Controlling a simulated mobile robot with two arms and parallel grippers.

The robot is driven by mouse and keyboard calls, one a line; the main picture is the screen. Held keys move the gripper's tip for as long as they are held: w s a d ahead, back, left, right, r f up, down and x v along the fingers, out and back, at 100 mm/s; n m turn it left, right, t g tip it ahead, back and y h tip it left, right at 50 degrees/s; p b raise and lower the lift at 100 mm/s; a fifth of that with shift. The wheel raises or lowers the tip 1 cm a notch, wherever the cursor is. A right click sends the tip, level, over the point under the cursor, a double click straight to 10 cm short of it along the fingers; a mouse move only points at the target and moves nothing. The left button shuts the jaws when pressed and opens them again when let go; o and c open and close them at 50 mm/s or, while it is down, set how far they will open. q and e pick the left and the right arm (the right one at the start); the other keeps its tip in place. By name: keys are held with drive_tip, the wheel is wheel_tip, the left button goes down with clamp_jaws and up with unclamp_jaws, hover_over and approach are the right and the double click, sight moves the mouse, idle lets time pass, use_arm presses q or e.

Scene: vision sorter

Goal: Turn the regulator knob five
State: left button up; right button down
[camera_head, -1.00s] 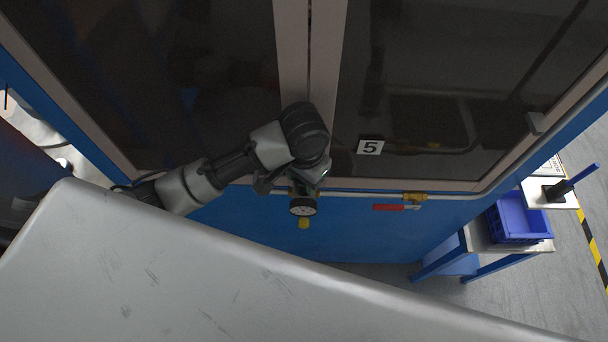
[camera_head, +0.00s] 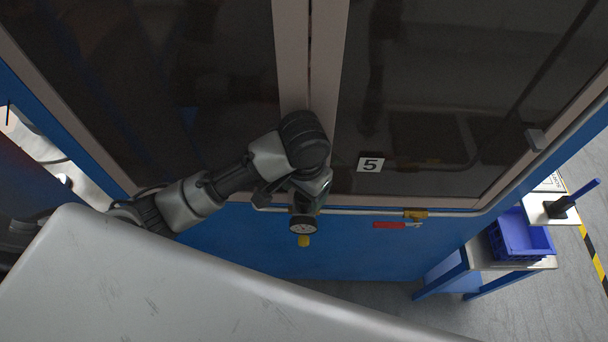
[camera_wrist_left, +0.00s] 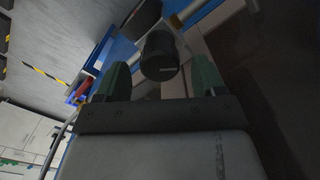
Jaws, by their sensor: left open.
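The regulator's black knob (camera_wrist_left: 160,56) shows in the left wrist view as a ribbed cylinder with a light mark on its face. It lies just ahead of my left gripper (camera_wrist_left: 160,80), between the lines of its two green fingers. The fingers are apart, and I see no contact with the knob. In the head view my left gripper (camera_head: 308,188) is at the regulator, just above its round gauge (camera_head: 303,225), and my wrist hides the knob. The number 5 label (camera_head: 370,162) is to the right. My right gripper is not in view.
A pipe runs along the blue cabinet's front, with a red-handled valve (camera_head: 390,225) right of the regulator. Dark cabinet windows stand behind my arm. A blue bin (camera_head: 522,236) sits on a side table at the right, with open floor in front.

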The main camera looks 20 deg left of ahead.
use_arm(q)
wheel_tip(320, 180, up, 9)
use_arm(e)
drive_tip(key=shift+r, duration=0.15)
use_arm(q)
drive_tip(key=shift+f, duration=0.15)
